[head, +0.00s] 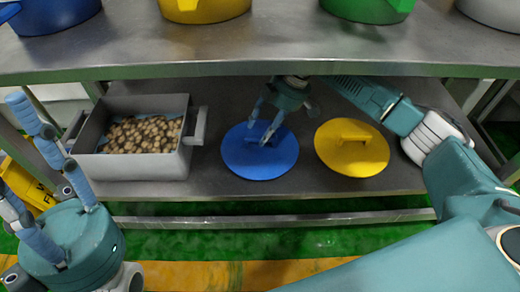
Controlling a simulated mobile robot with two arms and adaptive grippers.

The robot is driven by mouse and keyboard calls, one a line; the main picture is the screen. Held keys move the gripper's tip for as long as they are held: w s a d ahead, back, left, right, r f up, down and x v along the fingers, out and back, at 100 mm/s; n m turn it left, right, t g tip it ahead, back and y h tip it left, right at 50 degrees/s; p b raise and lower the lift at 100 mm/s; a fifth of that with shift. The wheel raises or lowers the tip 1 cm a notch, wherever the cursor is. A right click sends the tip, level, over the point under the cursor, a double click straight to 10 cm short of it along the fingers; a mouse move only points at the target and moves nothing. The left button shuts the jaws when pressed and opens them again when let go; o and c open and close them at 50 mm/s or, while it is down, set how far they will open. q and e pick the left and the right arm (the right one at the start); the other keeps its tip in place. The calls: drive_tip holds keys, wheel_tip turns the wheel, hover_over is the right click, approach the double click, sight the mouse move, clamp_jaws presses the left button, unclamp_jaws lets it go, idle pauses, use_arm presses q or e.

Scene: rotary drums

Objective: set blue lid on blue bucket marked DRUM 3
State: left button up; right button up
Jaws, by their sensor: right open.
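The blue lid (274,160) lies flat on the lower shelf, with its handle on top partly hidden by my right gripper. My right gripper (259,134) is open, pointing down with its fingertips at the lid's handle; I cannot tell whether they touch it. A blue bucket (50,20) stands on the upper shelf at the far left, cut off by the picture's top edge; no DRUM 3 marking shows. My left gripper (42,150) is at the lower left, fingers spread upward and empty, away from the lid.
A yellow lid (350,158) lies right of the blue lid. A grey bin (125,166) of brown lumps stands left. The upper shelf's front edge (250,69) overhangs the lids.

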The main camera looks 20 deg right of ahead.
sight(260, 136)
drive_tip(key=shift+b+x, duration=0.65)
drive_tip(key=shift+x, duration=0.5)
drive_tip(key=shift+w+f, duration=0.15)
drive_tip(key=shift+f, duration=0.3)
drive_tip(key=shift+a+r, duration=0.1)
drive_tip(key=shift+p, duration=0.3)
clamp_jaws()
